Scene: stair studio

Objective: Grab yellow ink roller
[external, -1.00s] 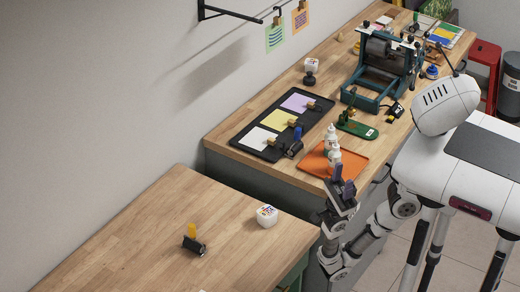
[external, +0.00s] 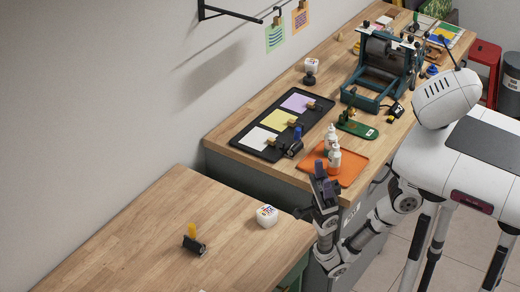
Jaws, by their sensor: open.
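An ink roller with a yellow handle and black roller head (external: 194,242) lies on the near wooden table, left of centre. Its yellow handle points up and away from the camera. My gripper (external: 322,170) is open and empty, with its dark fingers pointing upward. It is to the right of the near table, in front of the orange tray, and well apart from the yellow ink roller.
A white cube-like pot (external: 267,216) stands on the near table (external: 150,215) between the roller and my arm. The far bench holds an orange tray (external: 350,173) with white bottles (external: 333,150), a black tray (external: 250,146), a blue-handled roller (external: 295,143) and a green press (external: 388,58).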

